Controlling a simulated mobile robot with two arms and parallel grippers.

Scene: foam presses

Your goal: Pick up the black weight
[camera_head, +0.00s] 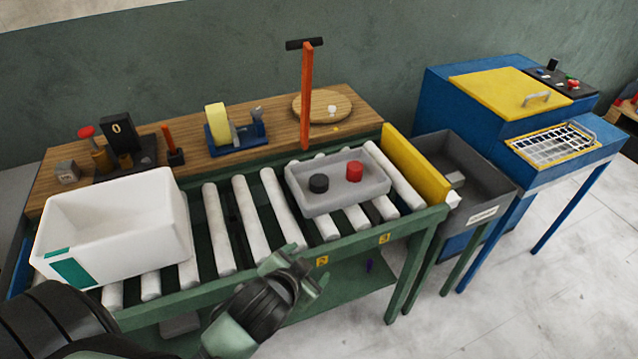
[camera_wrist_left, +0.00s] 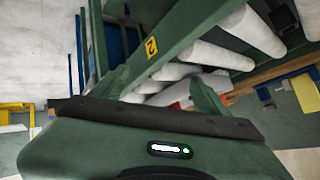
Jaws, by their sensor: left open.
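The black weight (camera_head: 318,183) is a short dark cylinder standing in a shallow grey tray (camera_head: 343,203) on the roller conveyor. A red weight (camera_head: 354,171) stands to its right in the same tray. My left gripper (camera_head: 303,271) is open and empty at the conveyor's front edge, below and left of the tray in the head view. It is clear of the black weight. In the left wrist view its two fingers (camera_wrist_left: 162,88) stand apart with the conveyor frame and rollers behind them. I cannot make out the black weight there. My right gripper is not in view.
A white bin (camera_head: 115,225) sits on the left rollers. An orange post (camera_head: 307,100) with a dark crossbar rises behind the tray. A yellow plate (camera_head: 415,165) closes the conveyor's right end, beside a grey bin (camera_head: 470,170). Rollers between white bin and tray are bare.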

